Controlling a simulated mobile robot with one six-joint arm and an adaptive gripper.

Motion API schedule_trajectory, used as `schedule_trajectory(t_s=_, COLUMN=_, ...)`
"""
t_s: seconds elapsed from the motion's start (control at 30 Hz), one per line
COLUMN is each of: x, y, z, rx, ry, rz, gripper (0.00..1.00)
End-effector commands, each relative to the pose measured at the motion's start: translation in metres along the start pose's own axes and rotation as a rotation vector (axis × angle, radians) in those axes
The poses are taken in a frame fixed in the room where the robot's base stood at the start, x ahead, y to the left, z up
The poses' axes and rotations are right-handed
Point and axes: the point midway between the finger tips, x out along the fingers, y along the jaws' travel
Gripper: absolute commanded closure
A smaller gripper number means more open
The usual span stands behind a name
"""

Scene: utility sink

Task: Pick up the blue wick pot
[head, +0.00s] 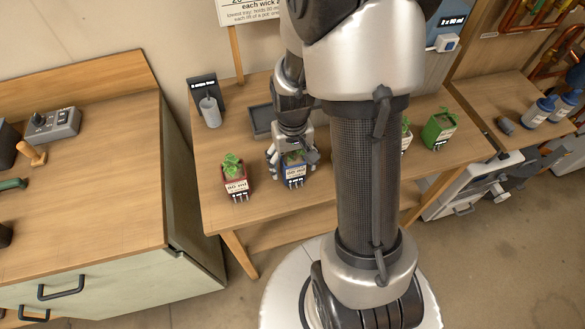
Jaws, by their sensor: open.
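The blue wick pot (294,181) stands upright on the wooden table, with a pale label on its front and a green plant partly hidden at its top. My gripper (293,166) points down from above at this pot, its fingers around or just over the pot's upper part. The jaws are open; whether they touch the pot cannot be told. My arm hides part of the table to the right.
A red pot (235,187) with a plant stands left of the blue one. A green pot (438,131) and a partly hidden white-labelled pot (406,141) stand to the right. A dark tray (260,121) and a grey bottle (210,111) are behind. The table's front left is clear.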

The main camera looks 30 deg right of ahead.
Motion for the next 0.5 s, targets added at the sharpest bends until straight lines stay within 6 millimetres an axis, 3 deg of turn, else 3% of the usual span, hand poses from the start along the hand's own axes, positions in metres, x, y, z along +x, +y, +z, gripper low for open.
schedule_trajectory(t_s=0.23, x=0.0017, y=0.0003, z=-0.0004, rx=0.0, ry=0.001, rz=0.0, gripper=0.27)
schedule_trajectory(t_s=0.5, x=0.0016, y=0.0003, z=-0.0003, rx=0.0, ry=0.001, rz=0.0, gripper=0.45)
